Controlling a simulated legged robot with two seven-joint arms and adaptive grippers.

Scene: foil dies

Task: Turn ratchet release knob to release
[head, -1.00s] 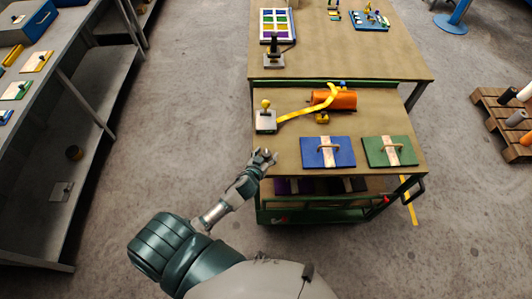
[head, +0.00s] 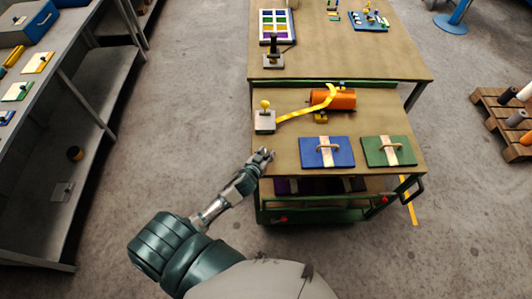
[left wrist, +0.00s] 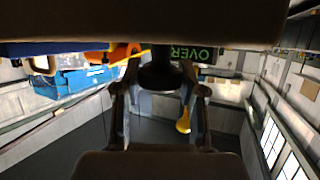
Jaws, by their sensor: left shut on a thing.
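My left gripper (head: 262,156) is at the left edge of the cart top, below the grey box. In the left wrist view, its two fingers (left wrist: 163,105) stand either side of a dark round knob (left wrist: 160,76) and are shut on it. The knob is hidden by the hand in the head view, and its marking or turn position cannot be read. A grey box (head: 264,122) with a yellow ball lever (head: 265,104) sits beyond the hand. A yellow strap (head: 306,111) runs from it to an orange roll (head: 340,99). My right gripper is not in view.
A blue board (head: 326,160) and a green board (head: 376,151), both with handles, lie on the cart top (head: 290,148). Red knobs (head: 283,219) show on the lower cart frame. A shelf (head: 95,100) stands at the left, with clear floor between.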

